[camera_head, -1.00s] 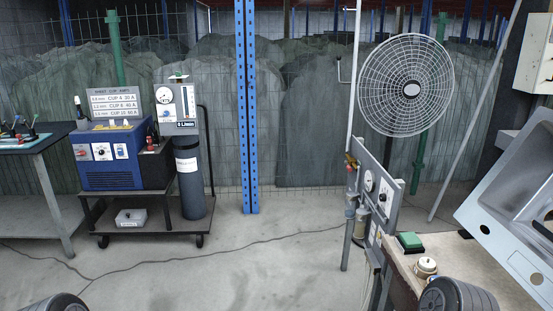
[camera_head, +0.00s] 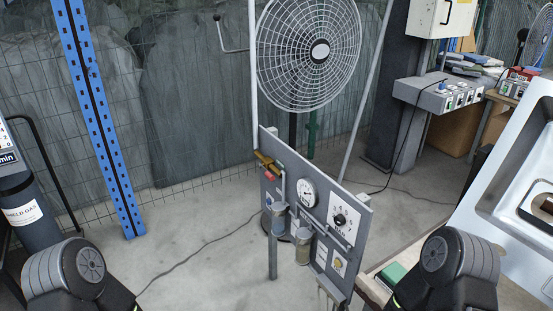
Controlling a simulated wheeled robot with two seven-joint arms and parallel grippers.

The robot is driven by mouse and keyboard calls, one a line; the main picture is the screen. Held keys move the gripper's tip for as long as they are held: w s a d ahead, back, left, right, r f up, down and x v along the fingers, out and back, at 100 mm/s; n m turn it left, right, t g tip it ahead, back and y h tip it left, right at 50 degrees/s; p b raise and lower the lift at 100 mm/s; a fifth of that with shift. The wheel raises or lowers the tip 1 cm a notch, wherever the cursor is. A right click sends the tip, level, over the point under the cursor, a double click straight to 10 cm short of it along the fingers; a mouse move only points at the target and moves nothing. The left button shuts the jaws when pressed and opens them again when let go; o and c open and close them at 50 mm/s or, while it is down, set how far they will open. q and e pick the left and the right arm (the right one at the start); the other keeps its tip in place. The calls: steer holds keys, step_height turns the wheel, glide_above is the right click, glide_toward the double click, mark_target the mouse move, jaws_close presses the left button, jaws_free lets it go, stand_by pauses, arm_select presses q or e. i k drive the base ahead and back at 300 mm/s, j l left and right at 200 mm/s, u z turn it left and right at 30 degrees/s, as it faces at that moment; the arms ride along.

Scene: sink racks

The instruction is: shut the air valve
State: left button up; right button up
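A grey air panel (camera_head: 345,197) stands upright on posts in the middle of the view. At its upper left edge is a brass valve with a red part (camera_head: 268,168), which I take to be the air valve; its handle position is too small to tell. The panel carries a round pressure gauge (camera_head: 307,193), a dark dial (camera_head: 341,219) and two hanging filter bowls, one of them clear (camera_head: 302,248). My left and right arm links show at the bottom corners, apart from the panel. Neither gripper is in view.
A large fan (camera_head: 308,52) stands behind the panel. A blue post (camera_head: 100,120) and a dark gas cylinder (camera_head: 30,215) are at left. A bench with a green box (camera_head: 392,273) and a tilted sink (camera_head: 520,190) are at right.

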mark_target(267, 174)
steer(key=i+j, duration=0.1)
steer(key=z, duration=0.75)
steer(key=i+j+z, duration=0.15)
steer(key=j+z, duration=0.2)
steer(key=j, duration=0.15)
steer(key=i+j+z, duration=0.1)
steer(key=j+z, duration=0.25)
steer(key=j, duration=0.15)
steer(key=j+z, duration=0.35)
steer(key=j, duration=0.15)
steer(key=j+z, duration=0.1)
steer(key=j, duration=1.5)
